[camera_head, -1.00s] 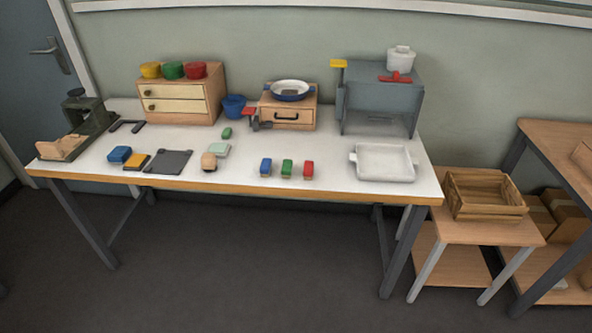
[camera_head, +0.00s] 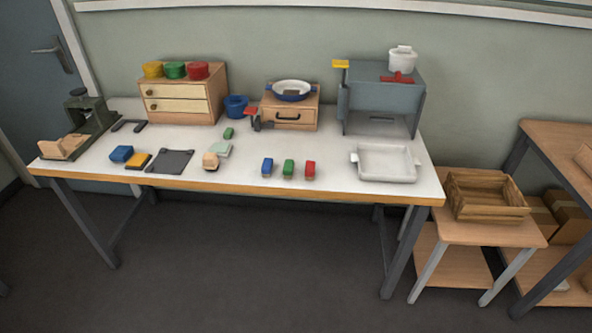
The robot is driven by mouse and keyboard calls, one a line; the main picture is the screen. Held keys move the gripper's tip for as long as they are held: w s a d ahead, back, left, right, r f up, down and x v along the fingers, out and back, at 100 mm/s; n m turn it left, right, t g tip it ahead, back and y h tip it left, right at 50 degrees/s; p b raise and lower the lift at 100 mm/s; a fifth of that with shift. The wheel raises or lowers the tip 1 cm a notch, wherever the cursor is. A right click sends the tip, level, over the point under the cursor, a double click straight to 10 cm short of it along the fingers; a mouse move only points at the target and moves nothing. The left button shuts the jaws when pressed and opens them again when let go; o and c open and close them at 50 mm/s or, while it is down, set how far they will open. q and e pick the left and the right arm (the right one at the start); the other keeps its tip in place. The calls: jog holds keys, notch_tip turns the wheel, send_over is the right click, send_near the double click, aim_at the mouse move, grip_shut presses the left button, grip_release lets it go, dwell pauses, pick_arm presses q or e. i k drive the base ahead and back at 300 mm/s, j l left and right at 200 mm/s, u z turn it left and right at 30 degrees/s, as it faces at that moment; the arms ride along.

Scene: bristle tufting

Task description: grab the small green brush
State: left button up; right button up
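A small green block-shaped brush (camera_head: 288,168) stands near the front edge of the white table, between a blue one (camera_head: 267,167) and a red one (camera_head: 310,170). A light strip shows under each. Another small green piece (camera_head: 228,133) lies farther back, near a pale green block (camera_head: 220,149); I cannot tell whether it is a brush. Neither of my grippers is in view.
A white tray (camera_head: 387,178) lies to the right, before a grey machine (camera_head: 385,97). A wooden drawer box (camera_head: 291,116) holding a blue-rimmed pan (camera_head: 291,90) stands behind. A beige-topped piece (camera_head: 211,161) and dark plate (camera_head: 171,162) lie left. Front tabletop around the brushes is clear.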

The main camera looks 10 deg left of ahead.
aim_at(287, 168)
jog(key=z, duration=0.55)
jog(key=j+z, duration=0.75)
jog(key=j, duration=0.15)
jog(key=j+z, duration=0.3)
jog(key=j, duration=0.6)
jog(key=k+j, duration=0.1)
jog(key=j, duration=0.35)
jog(key=k+j+z, duration=0.15)
jog(key=j, duration=0.3)
